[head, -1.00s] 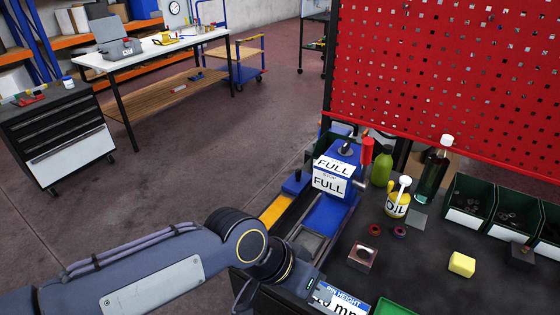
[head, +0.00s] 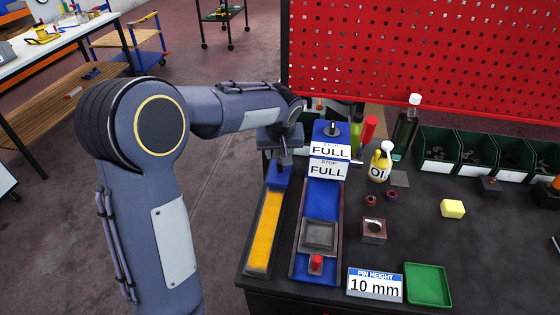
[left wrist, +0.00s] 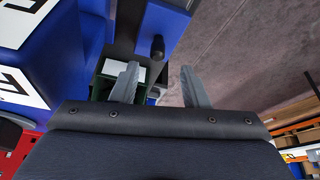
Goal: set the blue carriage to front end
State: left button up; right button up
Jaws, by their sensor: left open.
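The blue carriage (head: 279,176) sits at the far end of a narrow rail with a yellow strip (head: 266,225). In the left wrist view the blue carriage (left wrist: 172,22) shows near the top, with a dark knob (left wrist: 157,48) on it. My left gripper (head: 284,160) is above the carriage in the head view, partly hidden by my own wrist. In the left wrist view my left gripper (left wrist: 158,86) is open, its fingers apart with nothing between them. The knob appears ahead of the gap; I cannot tell the exact distance. My right gripper is out of view.
Right of the rail stands a blue fixture with "FULL" labels (head: 329,160) and a grey plate (head: 318,236). A red-handled tool (head: 368,128), an oil bottle (head: 380,163) and a dark bottle (head: 405,128) stand behind. A "10 mm" sign (head: 375,285) and green tray (head: 427,285) are in front.

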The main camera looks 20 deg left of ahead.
aim_at(280, 168)
pick_arm(q)
jog(key=shift+w+a+f, duration=0.15)
jog(key=shift+w+f, duration=0.45)
jog(key=shift+f, duration=0.05)
jog(key=p+x, duration=0.1)
jog(key=x, duration=0.5)
jog(key=shift+w+f, duration=0.1)
jog(key=shift+f, duration=0.3)
grip_shut()
